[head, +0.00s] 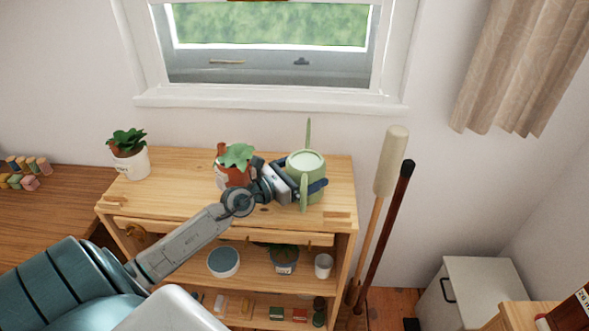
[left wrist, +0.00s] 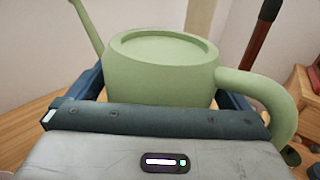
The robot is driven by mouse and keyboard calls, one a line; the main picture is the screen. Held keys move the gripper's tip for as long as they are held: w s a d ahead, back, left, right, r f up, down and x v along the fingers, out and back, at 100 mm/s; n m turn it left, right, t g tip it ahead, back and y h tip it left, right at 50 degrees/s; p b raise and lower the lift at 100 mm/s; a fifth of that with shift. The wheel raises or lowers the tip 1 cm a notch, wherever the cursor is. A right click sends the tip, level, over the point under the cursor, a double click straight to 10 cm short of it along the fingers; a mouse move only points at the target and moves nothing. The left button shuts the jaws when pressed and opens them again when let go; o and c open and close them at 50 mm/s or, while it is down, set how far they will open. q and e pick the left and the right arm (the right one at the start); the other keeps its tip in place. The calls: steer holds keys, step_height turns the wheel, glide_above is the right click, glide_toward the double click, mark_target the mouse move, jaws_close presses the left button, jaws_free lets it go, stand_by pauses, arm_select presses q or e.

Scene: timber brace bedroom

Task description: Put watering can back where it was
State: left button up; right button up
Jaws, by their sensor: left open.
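The pale green watering can (head: 306,164) stands upright on the top of the wooden shelf unit (head: 180,190), towards its right end. Its spout points to the back and its handle to the front in the head view. My left gripper (head: 304,187) is at the can, with its jaws open and a finger on either side of the body. In the left wrist view the can (left wrist: 160,65) fills the space between the fingers, its spout at left and its handle at right. Whether the fingers touch it I cannot tell. My right gripper is not in view.
A plant in a terracotta pot (head: 234,172) stands close beside my left wrist. A plant in a white pot (head: 129,160) is at the shelf's left end. Two long-handled tools (head: 385,170) lean at the right. A window (head: 270,50) is behind.

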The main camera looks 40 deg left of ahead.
arm_select(q)
steer(key=shift+s+a, duration=0.1)
steer(key=shift+s, duration=0.15)
steer(key=b+v, duration=0.1)
steer(key=v, duration=0.4)
steer(key=shift+s+a+f+b, duration=0.1)
steer(key=shift+s+b, duration=0.15)
steer(key=shift+b, duration=0.15)
steer(key=shift+s+a+b, duration=0.2)
steer(key=shift+s+b, duration=0.1)
steer(key=shift+s, duration=0.35)
steer(key=shift+b+v, duration=0.4)
steer(key=shift+v, duration=0.55)
steer(key=shift+s+a, duration=0.1)
steer(key=shift+s, duration=0.25)
steer(key=shift+s+a+r+p, duration=0.15)
steer(key=shift+s+p, duration=0.1)
steer(key=shift+s, duration=0.2)
steer(key=shift+s+a+r+p, duration=0.1)
steer(key=shift+s+a+p, duration=0.1)
steer(key=shift+s, duration=0.2)
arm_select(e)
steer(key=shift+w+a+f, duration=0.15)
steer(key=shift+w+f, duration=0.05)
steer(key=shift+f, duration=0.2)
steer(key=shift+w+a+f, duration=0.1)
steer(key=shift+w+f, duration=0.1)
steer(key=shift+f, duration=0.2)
